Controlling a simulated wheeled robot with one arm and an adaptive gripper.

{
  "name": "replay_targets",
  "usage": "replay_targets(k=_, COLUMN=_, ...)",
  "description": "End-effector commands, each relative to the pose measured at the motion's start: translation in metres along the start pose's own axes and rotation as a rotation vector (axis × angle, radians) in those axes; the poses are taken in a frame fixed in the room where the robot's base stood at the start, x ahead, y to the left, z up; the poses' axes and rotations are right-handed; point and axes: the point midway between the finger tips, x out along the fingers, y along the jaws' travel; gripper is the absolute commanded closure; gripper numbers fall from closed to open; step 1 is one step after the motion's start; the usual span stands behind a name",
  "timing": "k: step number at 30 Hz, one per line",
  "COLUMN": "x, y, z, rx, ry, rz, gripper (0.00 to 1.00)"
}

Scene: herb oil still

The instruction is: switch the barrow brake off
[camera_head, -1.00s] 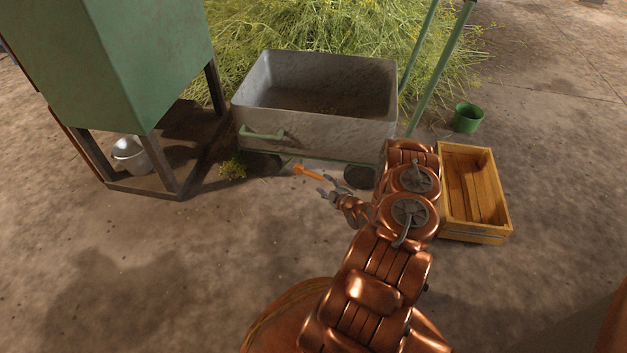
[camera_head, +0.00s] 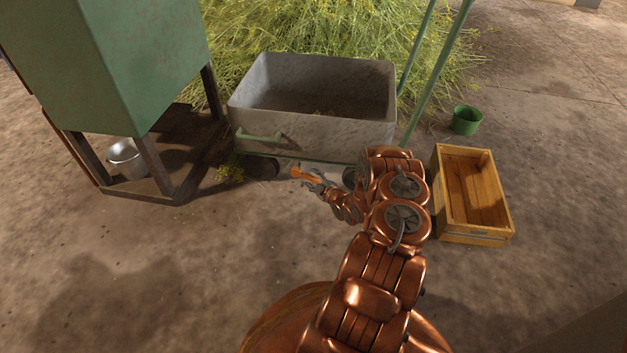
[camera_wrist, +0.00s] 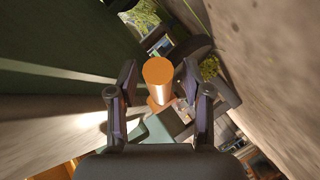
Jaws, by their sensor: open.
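The barrow (camera_head: 345,133) is a grey metal tub with a green handle on its front, standing near the middle of the head view. Its brake lever (camera_head: 298,171) is a small orange piece low at the barrow's front. In the wrist view the orange lever (camera_wrist: 158,75) shows as a rounded end between the two fingers. My gripper (camera_head: 308,178) is at the lever, and in the wrist view my gripper (camera_wrist: 160,95) is open, with a finger on each side of the lever. I cannot tell whether either finger touches it. The lever's far end is partly hidden.
A green box on a dark metal stand (camera_head: 178,180) is to the left, with a metal bucket (camera_head: 126,158) under it. A wooden crate (camera_head: 474,239) and a green bucket (camera_head: 466,120) are to the right. Cut herbs (camera_head: 300,30) are piled behind. Floor in front is clear.

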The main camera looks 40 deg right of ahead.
Motion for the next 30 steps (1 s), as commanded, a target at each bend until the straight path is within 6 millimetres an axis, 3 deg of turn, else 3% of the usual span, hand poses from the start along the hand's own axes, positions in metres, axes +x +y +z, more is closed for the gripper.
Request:
replay_targets(k=2, x=-0.0001, y=0.0001, z=0.0, rx=0.0, ry=0.0, rz=0.0, gripper=0.53)
replay_targets(k=15, x=-0.0001, y=-0.0002, z=0.0, rx=0.0, ry=0.0, rz=-0.001, gripper=0.98)
replay_targets(k=30, x=0.0, y=-0.0002, z=0.0002, rx=-0.001, ry=-0.002, rz=-0.002, gripper=1.0)
